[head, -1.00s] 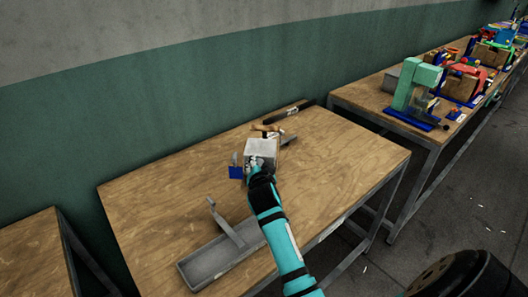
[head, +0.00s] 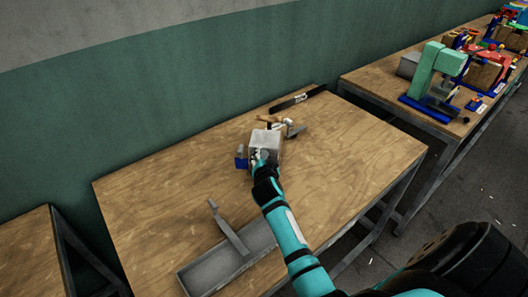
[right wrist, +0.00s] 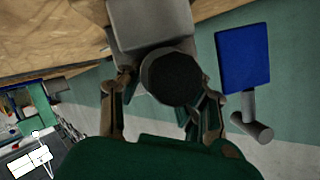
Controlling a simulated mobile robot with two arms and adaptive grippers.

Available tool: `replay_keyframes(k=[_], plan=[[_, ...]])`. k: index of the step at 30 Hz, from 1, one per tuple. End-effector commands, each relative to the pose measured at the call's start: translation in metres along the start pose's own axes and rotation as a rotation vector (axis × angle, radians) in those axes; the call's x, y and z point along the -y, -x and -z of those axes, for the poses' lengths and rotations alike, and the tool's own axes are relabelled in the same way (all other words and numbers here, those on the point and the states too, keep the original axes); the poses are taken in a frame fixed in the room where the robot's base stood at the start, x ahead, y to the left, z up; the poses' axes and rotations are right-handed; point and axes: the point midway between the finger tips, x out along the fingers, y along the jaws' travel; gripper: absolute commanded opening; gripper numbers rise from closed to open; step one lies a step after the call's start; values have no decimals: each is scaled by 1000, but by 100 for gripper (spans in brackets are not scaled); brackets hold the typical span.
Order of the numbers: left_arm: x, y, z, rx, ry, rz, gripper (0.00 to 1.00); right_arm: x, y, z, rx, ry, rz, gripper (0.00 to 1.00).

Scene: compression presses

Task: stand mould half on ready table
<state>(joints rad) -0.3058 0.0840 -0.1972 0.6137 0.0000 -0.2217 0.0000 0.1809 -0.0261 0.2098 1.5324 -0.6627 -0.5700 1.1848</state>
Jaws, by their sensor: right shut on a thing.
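The mould half looks like a grey metal block (head: 265,139) over the back middle of the wooden table (head: 340,165). It also shows at the top of the right wrist view (right wrist: 150,25), with a dark round knob (right wrist: 173,78) facing the camera. My right gripper (head: 261,157) is shut on it, with the fingers (right wrist: 160,103) either side of the knob. I cannot tell whether the block touches the tabletop. A blue plate (head: 241,163) with a grey cylinder sits just left of the block, and it also shows in the wrist view (right wrist: 243,58). My left gripper is not in view.
A dark flat bar (head: 297,99) and small brown and grey pieces lie behind the block. A green press (head: 436,75) stands on the table at right. The table's left and right parts are clear.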

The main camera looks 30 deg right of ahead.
Motion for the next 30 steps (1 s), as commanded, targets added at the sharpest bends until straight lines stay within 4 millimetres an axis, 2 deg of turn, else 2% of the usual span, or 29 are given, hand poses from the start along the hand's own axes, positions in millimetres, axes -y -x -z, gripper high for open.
replay_keyframes(k=[7,15,16,20,21,30], plan=[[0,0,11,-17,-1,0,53,-11,-10,-20,-5,1,7,0],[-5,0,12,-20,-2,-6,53,-13,-11,-23,-5,-1,8,0],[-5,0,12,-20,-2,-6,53,-17,-11,-28,4,-1,-1,38],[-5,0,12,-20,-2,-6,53,-17,-11,-28,4,-1,0,55],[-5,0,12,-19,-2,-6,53,-17,-11,-28,3,-1,0,58],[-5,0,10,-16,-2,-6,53,-16,-10,-27,3,-1,0,58]])
